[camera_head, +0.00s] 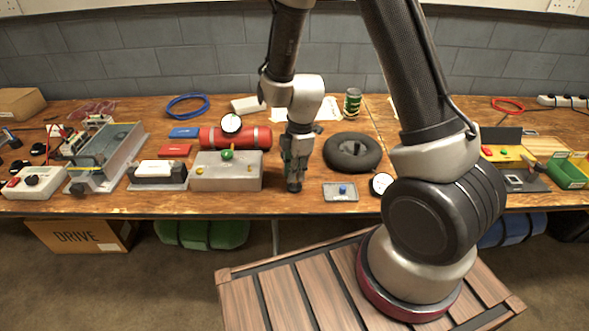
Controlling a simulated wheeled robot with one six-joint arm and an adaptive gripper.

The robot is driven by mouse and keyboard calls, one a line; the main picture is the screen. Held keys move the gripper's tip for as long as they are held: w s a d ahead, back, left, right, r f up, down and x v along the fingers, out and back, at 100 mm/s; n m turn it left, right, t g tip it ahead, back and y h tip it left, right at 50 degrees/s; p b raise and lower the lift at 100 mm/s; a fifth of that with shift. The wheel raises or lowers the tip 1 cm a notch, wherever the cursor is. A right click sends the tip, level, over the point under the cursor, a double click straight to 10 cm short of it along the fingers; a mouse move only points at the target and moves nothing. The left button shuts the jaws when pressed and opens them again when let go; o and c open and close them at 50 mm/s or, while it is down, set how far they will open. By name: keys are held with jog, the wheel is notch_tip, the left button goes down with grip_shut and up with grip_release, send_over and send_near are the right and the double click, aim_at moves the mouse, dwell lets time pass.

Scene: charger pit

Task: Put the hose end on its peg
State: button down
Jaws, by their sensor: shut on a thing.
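My gripper (293,172) points straight down over the front middle of the bench, between the grey box and the tyre. It is shut on a small dark piece (294,186), which looks like the hose end; the fingers hide most of it. I cannot tell for sure that this is the hose end's peg. No hose run is clearly visible.
A grey box (243,180) with a green knob (227,155) stands close left of my gripper. A red cylinder (250,137) lies behind it. A black tyre (353,153) lies to the right, and a round gauge (381,184) is near my arm.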

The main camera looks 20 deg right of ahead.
jog(key=shift+f, duration=0.85)
jog(key=c, duration=1.3)
grip_release()
jog(key=r, duration=0.4)
jog(key=d+r, duration=0.1)
jog(key=r, duration=0.7)
jog(key=shift+w+d, duration=0.1)
jog(key=shift+d, duration=0.05)
jog(key=shift+m, duration=0.3)
